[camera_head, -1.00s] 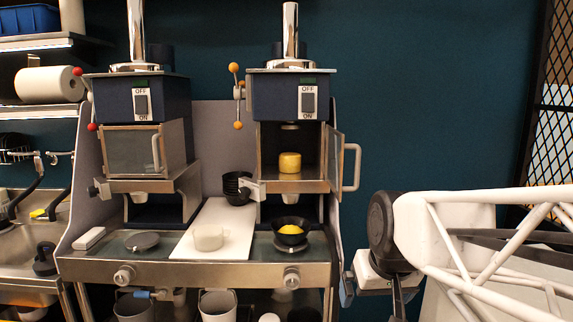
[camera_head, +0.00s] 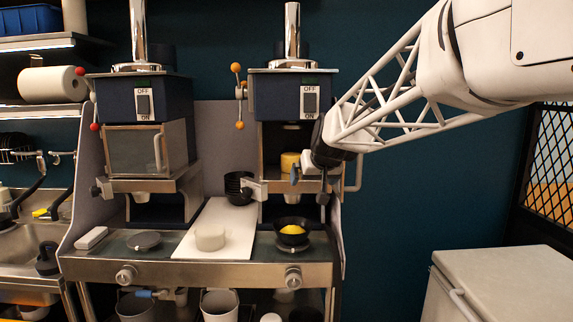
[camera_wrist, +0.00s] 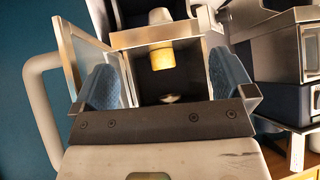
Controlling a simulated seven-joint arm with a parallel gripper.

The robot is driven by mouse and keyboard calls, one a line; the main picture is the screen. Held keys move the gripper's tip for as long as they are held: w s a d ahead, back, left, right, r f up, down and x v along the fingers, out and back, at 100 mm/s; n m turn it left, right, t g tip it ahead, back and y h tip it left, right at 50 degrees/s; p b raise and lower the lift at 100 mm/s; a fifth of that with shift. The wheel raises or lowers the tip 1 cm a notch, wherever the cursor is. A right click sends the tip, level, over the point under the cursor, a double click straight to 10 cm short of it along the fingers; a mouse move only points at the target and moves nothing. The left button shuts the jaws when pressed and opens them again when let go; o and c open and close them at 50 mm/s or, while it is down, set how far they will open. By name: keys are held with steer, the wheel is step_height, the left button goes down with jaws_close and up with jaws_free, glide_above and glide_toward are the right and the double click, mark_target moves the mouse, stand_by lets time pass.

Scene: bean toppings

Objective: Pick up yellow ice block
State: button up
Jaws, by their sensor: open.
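The yellow ice block (camera_head: 290,162) stands inside the open compartment of the right machine (camera_head: 291,97). Its right side is partly hidden by my gripper (camera_head: 309,182). My gripper is in front of the compartment opening, at its right side. In the wrist view the yellow block (camera_wrist: 161,57) shows beyond and between the two blue-padded fingers of my gripper (camera_wrist: 162,84). The fingers are spread wide and empty, apart from the block. The compartment door (camera_wrist: 88,55) stands open at the left in the wrist view, close to one finger.
A black bowl (camera_head: 291,239) with a yellow mound sits below the right machine. A whitish block (camera_head: 210,239) rests on a white board (camera_head: 223,216). Stacked black bowls (camera_head: 238,187) stand between the machines. The left machine's door (camera_head: 132,150) is shut. A pale chest (camera_head: 507,278) stands lower right.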

steer(key=w+a+r+t, duration=0.2)
steer(key=w, duration=1.1)
steer(key=t, duration=0.2)
glide_toward(293, 155)
steer(key=shift+x, duration=0.95)
steer(key=shift+w+a+f, duration=0.1)
steer(key=shift+a+f, duration=0.05)
steer(key=shift+w, duration=0.1)
steer(key=shift+x, duration=1.2)
steer(key=shift+f, duration=0.1)
steer(key=shift+x, duration=2.5)
steer(key=shift+c, duration=0.3)
